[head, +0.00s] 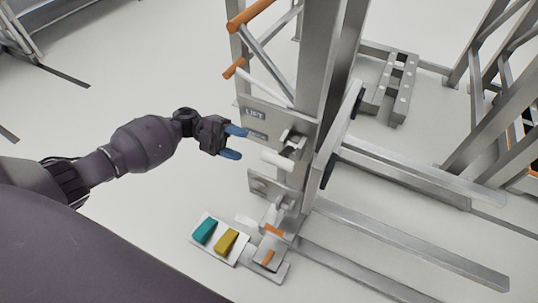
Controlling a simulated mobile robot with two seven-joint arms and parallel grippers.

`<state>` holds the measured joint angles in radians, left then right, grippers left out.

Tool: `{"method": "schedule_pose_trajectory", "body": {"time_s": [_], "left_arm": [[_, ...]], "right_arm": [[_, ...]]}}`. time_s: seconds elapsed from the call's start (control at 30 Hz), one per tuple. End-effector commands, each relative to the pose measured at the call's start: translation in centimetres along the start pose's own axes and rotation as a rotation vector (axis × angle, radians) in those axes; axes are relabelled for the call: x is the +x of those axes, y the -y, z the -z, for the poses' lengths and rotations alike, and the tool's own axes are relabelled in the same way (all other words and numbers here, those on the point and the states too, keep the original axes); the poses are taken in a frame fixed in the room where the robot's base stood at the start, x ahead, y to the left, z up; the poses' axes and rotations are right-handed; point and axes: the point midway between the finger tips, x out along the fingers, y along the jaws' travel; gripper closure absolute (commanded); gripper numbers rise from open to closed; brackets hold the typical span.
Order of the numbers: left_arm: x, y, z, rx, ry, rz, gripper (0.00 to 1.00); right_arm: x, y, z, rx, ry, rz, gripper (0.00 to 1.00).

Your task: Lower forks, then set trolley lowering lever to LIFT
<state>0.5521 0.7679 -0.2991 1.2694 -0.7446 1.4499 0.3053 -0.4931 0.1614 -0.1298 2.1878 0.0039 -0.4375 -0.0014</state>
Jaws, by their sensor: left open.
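The trolley (322,70) stands upright in the middle of the head view, a grey metal mast with a panel marked LIFT (255,114). A second label sits below LIFT and is too small to read. A lever with a white handle (277,160) sticks out to the left, just below the labels. The forks (410,245) are long metal bars running to the lower right, near floor level. My left gripper (238,143) is open, with blue fingertips beside the panel, left of and slightly above the white handle. Nothing is between its fingers. My right gripper is not in view.
Orange-gripped handlebars (248,14) reach out above my gripper. Metal frames stand at the right and upper left.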

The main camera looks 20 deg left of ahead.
Motion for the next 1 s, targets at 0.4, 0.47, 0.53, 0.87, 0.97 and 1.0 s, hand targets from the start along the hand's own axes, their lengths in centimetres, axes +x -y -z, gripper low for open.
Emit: {"method": "schedule_pose_trajectory", "body": {"time_s": [0.4, 0.47, 0.53, 0.87, 0.97, 1.0], "left_arm": [[7.0, 0.1, 0.1, 0.002, -0.002, 0.004, 0.45], [7.6, 0.1, 0.1, 0.002, -0.001, 0.003, 0.45], [8.2, 0.1, 0.0, 0.001, 0.000, 0.003, 0.45], [9.0, 0.1, 0.0, 0.001, 0.001, 0.003, 0.45], [9.0, 0.1, 0.0, 0.001, 0.001, 0.003, 0.45], [9.0, 0.1, 0.0, 0.001, 0.001, 0.003, 0.50]], "right_arm": [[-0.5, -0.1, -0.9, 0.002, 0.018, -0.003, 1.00], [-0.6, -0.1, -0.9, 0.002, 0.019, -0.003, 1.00], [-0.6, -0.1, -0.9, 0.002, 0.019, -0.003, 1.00], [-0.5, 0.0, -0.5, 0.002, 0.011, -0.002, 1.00], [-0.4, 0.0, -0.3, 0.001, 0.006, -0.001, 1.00], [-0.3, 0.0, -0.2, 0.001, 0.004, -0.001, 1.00]]}}
